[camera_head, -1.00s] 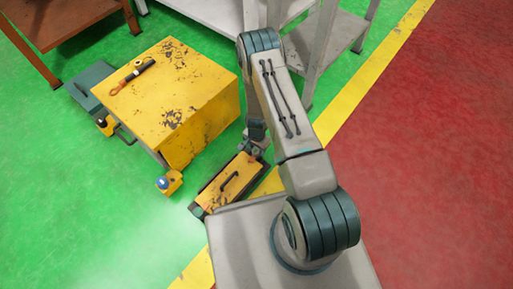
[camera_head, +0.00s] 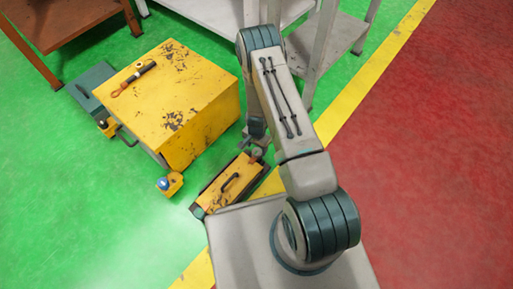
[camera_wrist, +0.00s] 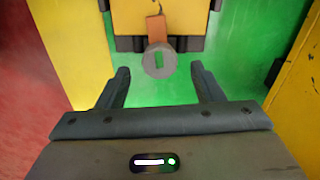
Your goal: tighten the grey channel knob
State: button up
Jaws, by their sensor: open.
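In the wrist view a round grey knob (camera_wrist: 158,61) with a green-looking slot in its face is at the upper middle. It joins a brown-orange piece (camera_wrist: 156,28) in front of a yellow body. My gripper (camera_wrist: 161,78) is open, with one dark finger on each side. The knob appears in line with the gap, slightly beyond the fingertips; I see no contact. In the head view my arm reaches down between the yellow cabinet and the yellow toolbox, and its end is small and partly hidden there.
A yellow cabinet (camera_head: 200,95) with a tool on top stands left of my arm. A yellow toolbox (camera_head: 236,183) with a black handle lies near my base. Shelving legs (camera_head: 320,60) stand behind the arm.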

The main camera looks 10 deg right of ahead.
notch_tip(320, 180, up, 12)
jog(key=p, duration=0.4)
jog(key=shift+f, duration=0.15)
notch_tip(320, 180, up, 22)
jog(key=n+p, duration=0.2)
jog(key=p, duration=0.6)
send_over(256, 151)
jog(key=w+a, duration=0.1)
jog(key=w, duration=0.1)
jog(key=s+r+n+t+y+p, duration=0.2)
jog(key=r+p, duration=0.5)
jog(key=r, duration=1.3)
jog(key=s+r+n+p, duration=0.2)
jog(key=s+r+p, duration=0.3)
jog(key=r, duration=0.6)
jog(key=s+d+r+n+h+p, duration=0.1)
jog(key=s+r+p, duration=0.5)
jog(key=r, duration=0.6)
jog(key=s+r+n+h+p, duration=0.1)
jog(key=s+r+n+p, duration=0.1)
jog(key=s+r+p, duration=0.4)
jog(key=s+r, duration=0.3)
jog(key=r, duration=0.3)
jog(key=shift+s+d+r+n+t, duration=0.15)
jog(key=shift+s+d+n+t, duration=0.15)
jog(key=shift+t, duration=0.1)
